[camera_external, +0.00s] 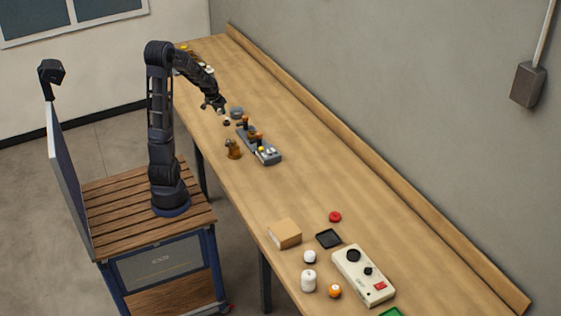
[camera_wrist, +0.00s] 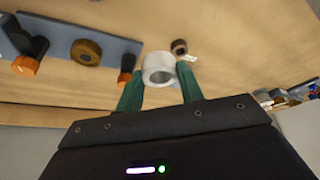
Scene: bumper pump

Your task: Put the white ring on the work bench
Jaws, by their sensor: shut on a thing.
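My gripper (camera_external: 216,106) is over the far part of the long wooden work bench (camera_external: 330,180), near its left edge. In the wrist view the green fingers of my gripper (camera_wrist: 160,78) are shut on the white ring (camera_wrist: 158,64), which sits between their tips with its round opening showing. The bench top (camera_wrist: 235,50) shows behind the ring. The ring seems held just above the wood, but the exact gap cannot be told. In the external view the ring is too small to make out clearly.
A grey plate with orange-ended fittings (camera_external: 258,143) lies near my gripper, and a brown part (camera_external: 233,148) stands beside it. In the wrist view a small brown ring (camera_wrist: 179,46) is just beyond the white ring. Bare bench lies toward the cardboard box (camera_external: 284,233) and cream control box (camera_external: 350,265).

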